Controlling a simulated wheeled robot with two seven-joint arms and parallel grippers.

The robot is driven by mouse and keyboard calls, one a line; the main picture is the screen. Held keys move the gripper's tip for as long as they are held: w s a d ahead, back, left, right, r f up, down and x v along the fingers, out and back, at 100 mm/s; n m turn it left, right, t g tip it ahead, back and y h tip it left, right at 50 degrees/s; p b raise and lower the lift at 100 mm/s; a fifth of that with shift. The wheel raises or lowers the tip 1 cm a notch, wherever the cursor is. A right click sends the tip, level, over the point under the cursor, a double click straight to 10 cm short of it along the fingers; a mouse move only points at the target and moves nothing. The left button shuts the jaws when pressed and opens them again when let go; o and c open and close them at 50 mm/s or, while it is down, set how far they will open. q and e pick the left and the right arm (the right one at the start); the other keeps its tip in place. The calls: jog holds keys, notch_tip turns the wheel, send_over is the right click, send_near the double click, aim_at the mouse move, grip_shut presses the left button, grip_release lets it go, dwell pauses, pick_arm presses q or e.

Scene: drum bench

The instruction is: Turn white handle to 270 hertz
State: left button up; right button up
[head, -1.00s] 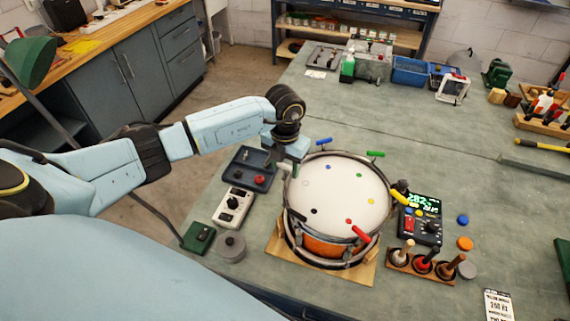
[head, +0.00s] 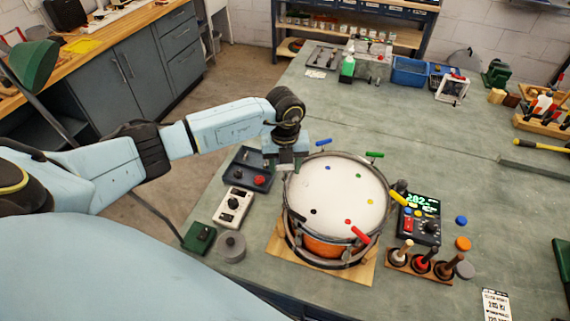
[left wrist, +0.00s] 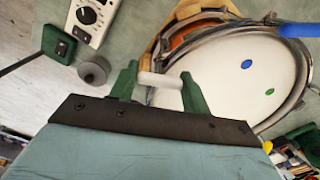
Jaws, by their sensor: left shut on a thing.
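My left gripper (head: 289,164) is over the left rim of the drum (head: 335,195). In the left wrist view its green fingers (left wrist: 160,82) are shut on the white handle (left wrist: 160,79) at the drum's rim. The drum has a white head with coloured dots and stands on a wooden base (head: 283,250). A meter (head: 421,217) to its right has a lit green display; it seems to read about 282, but the digits are small. My right gripper is not in view.
Blue (head: 323,142), green (head: 374,155), yellow (head: 398,199) and red (head: 361,235) handles stick out around the rim.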

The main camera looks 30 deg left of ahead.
aim_at(285, 166)
pick_arm(q)
jog(key=shift+r+n, duration=0.1)
jog(key=shift+n, duration=1.1)
jog(key=shift+c, duration=0.2)
jog(key=shift+o, duration=0.2)
jog(key=o, duration=1)
jog(key=shift+c, duration=0.2)
notch_tip(285, 166, up, 13)
jog(key=b, duration=0.2)
jog(key=shift+r, duration=0.2)
jog(key=shift+f, duration=0.1)
